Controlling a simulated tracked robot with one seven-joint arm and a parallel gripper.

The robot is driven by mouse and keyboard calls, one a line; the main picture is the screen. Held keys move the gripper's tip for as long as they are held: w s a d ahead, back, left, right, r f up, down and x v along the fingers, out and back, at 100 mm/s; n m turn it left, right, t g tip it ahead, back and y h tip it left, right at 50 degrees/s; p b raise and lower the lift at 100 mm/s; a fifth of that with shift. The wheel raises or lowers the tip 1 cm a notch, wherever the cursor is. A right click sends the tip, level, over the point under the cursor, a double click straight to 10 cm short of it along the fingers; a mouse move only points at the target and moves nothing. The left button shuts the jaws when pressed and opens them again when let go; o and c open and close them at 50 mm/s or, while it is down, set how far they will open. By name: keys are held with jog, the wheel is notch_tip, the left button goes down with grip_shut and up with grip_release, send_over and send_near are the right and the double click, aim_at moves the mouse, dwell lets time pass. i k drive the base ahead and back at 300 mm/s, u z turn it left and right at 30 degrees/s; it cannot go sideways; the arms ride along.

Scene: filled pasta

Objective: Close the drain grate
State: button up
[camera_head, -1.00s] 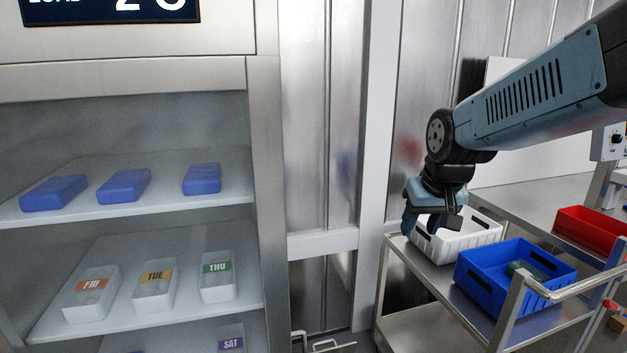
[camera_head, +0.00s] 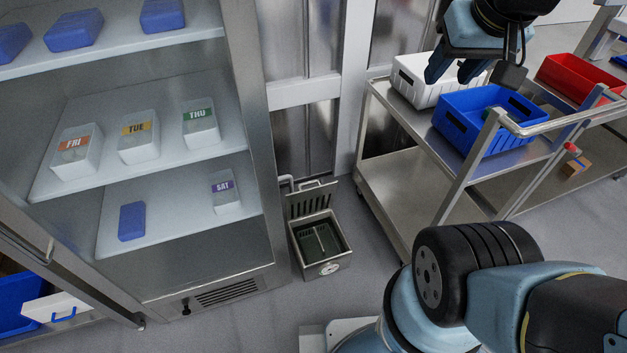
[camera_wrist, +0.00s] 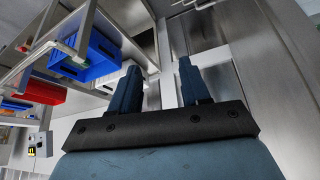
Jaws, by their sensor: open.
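The drain (camera_head: 319,250) is a small metal box on the floor, between the shelf cabinet and the cart. Its slotted grate (camera_head: 310,202) stands raised at the back edge, with a handle bar at its top. The dark inside of the box shows. My gripper (camera_head: 455,74) is open and empty, high above the cart and well up and right of the drain in the head view. Its two blue fingers (camera_wrist: 160,85) show spread apart in the wrist view, with nothing between them.
A metal cart (camera_head: 405,190) holding a white bin (camera_head: 413,75) and a blue bin (camera_head: 465,135) stands right of the drain. The open cabinet (camera_head: 250,150) with labelled boxes stands left. Floor in front of the drain is clear, apart from my own arm and base.

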aim_at(303, 202)
jog(key=k, duration=1.2)
jog(key=u, duration=0.45)
jog(key=i, duration=1.8)
jog(key=z, duration=0.3)
